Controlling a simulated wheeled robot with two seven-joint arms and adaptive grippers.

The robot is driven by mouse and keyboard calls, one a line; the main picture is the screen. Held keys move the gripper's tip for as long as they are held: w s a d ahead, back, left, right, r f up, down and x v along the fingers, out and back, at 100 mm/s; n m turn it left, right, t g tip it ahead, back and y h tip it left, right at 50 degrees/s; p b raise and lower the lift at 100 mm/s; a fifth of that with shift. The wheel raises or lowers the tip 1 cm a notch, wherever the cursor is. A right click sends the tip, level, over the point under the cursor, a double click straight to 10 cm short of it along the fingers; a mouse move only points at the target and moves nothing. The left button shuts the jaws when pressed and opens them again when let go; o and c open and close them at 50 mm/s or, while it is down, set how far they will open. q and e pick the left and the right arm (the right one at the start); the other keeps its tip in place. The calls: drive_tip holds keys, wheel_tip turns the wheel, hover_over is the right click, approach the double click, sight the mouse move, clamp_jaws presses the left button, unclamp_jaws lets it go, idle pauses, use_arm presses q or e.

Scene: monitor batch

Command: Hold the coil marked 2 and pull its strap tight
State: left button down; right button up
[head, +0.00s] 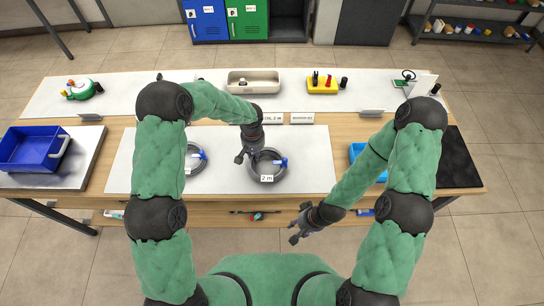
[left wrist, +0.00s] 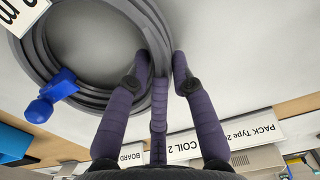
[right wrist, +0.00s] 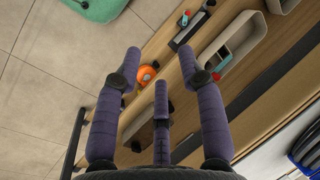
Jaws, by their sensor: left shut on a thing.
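The coil marked 2 (head: 252,172) is a dark grey ring lying on the white mat, with a "2 m" tag (head: 266,178) at its front. Its blue strap buckle (head: 281,162) is on the right side; it also shows in the left wrist view (left wrist: 58,84). My left gripper (head: 246,156) is at the coil's upper left edge, its fingers around the coil's strands (left wrist: 143,22) and shut on them. My right gripper (head: 298,232) is open and empty, in front of the table edge, to the lower right of the coil.
A second coil (head: 190,160) with a blue buckle is partly hidden by my left arm. A blue crate (head: 30,150) is at left, a blue tray (head: 358,150) at right behind my right arm. A beige tray (head: 254,76) and a yellow holder (head: 322,88) stand at the back.

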drive_tip(key=shift+c, duration=0.4)
wheel_tip(320, 180, up, 20)
drive_tip(key=n+h, duration=0.4)
drive_tip(key=n, duration=1.3)
hover_over(285, 159)
drive_tip(key=shift+f, duration=3.6)
clamp_jaws()
